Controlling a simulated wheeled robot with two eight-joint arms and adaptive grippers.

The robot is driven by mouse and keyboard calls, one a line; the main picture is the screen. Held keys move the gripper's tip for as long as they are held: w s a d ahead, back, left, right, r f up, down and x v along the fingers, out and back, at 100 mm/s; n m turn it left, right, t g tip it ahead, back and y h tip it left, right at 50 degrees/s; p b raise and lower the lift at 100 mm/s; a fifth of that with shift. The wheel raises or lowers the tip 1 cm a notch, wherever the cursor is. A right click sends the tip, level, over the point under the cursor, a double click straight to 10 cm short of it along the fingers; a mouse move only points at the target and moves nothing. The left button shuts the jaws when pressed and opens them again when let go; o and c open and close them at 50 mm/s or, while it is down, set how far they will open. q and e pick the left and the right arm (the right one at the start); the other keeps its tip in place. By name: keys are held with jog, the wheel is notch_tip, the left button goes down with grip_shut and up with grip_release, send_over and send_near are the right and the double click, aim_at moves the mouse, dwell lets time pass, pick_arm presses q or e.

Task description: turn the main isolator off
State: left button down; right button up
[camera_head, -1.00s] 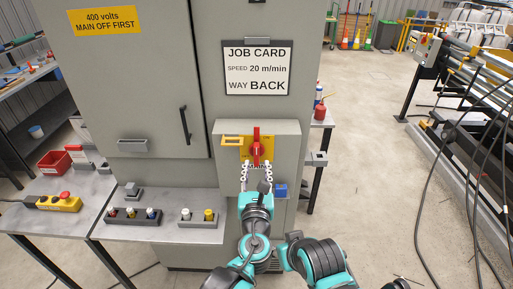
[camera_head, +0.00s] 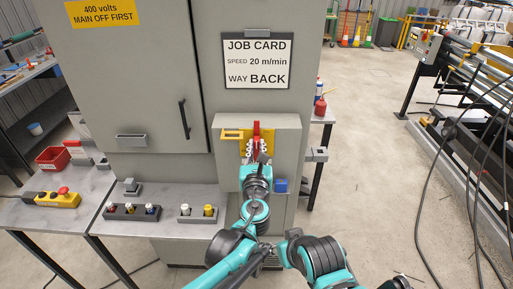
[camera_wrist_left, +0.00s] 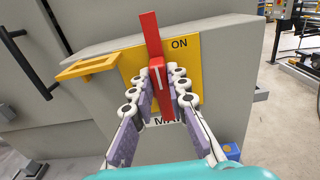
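The main isolator has a red handle (camera_head: 256,132) on a yellow plate (camera_head: 233,134), on a grey box on the cabinet front. In the left wrist view the red handle (camera_wrist_left: 151,33) stands nearly upright, leaning slightly left, beside the word ON on the yellow plate (camera_wrist_left: 186,58). My left gripper (camera_head: 256,148) is at the isolator. In the left wrist view its fingers (camera_wrist_left: 164,88) lie on both sides of the handle's lower part and close in on it. The exact contact is partly hidden by the fingers.
A yellow hasp (camera_wrist_left: 88,67) sticks out left of the plate. A bench with push-buttons (camera_head: 132,212) stands at left.

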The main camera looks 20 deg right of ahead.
pick_arm(q)
jog(key=shift+n, duration=0.3)
jog(key=shift+w+a+f+n+b, duration=0.15)
jog(key=shift+a+f+n, duration=0.2)
jog(key=shift+n, duration=2.5)
jog(key=shift+a+f+n+b, duration=0.2)
jog(key=shift+a+f+n, duration=0.15)
jog(key=shift+n, duration=2.55)
jog(key=shift+w+a+f+n+b, duration=0.15)
jog(key=shift+a+f+n, duration=0.15)
jog(key=shift+n, duration=2.55)
jog(key=c, duration=1.5)
grip_release()
jog(key=shift+s, duration=0.15)
